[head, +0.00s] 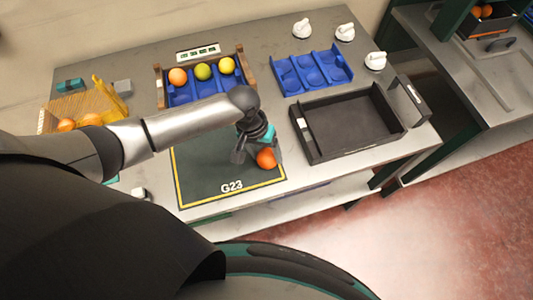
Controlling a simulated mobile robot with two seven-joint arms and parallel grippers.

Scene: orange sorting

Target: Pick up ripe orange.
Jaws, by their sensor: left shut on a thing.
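A ripe orange (267,158) is at the right part of the dark green mat (205,185), which has a yellow border and the label G23. My left gripper (257,148) reaches down over the mat and is shut on this orange; its fingers and wrist hide part of the fruit. I cannot tell whether the orange touches the mat. My right gripper does not show. More fruit sits in a blue tray (203,97) with wooden ends: an orange one (178,77), a green one (203,71) and a yellow one (227,65).
An empty black crate (347,152) stands right of the mat. An empty blue moulded tray (313,72) lies behind it, near white knob-like objects (302,29). A yellow basket (112,100) with oranges (67,125) is at the left. The table's front edge is close to the mat.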

